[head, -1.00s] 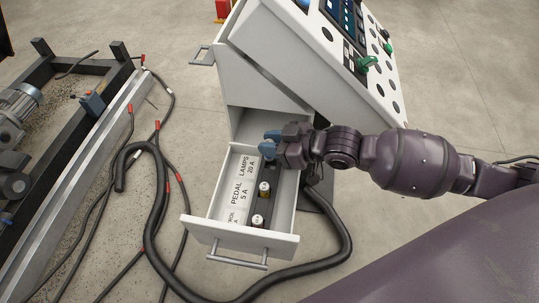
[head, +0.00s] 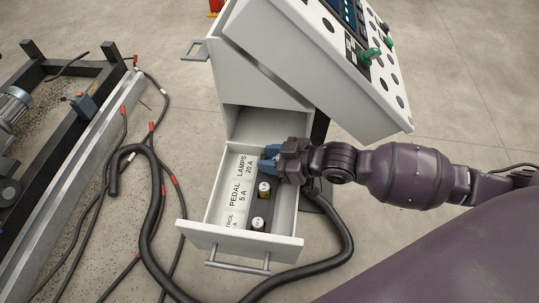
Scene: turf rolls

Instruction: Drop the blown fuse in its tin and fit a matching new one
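The open drawer (head: 222,232) holds a dark fuse strip with labels beside it: LAMPS 20 A, PEDAL 5 A and a partly cut-off one ending in TROL. One fuse with a pale cap (head: 264,188) sits beside the PEDAL label, and another fuse (head: 258,222) sits nearer the drawer front. My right gripper (head: 268,154) is low over the far end of the strip, beside the LAMPS label. Its blue fingertips and dark body hide that place, so I cannot tell whether it grips a fuse. No tin shows clearly. My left gripper is out of view.
A sloped control panel (head: 345,62) with buttons and green knobs overhangs the drawer at the upper right. A thick black hose (head: 155,215) and cables with red ends lie on the floor around the cabinet. A metal frame stands at the left.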

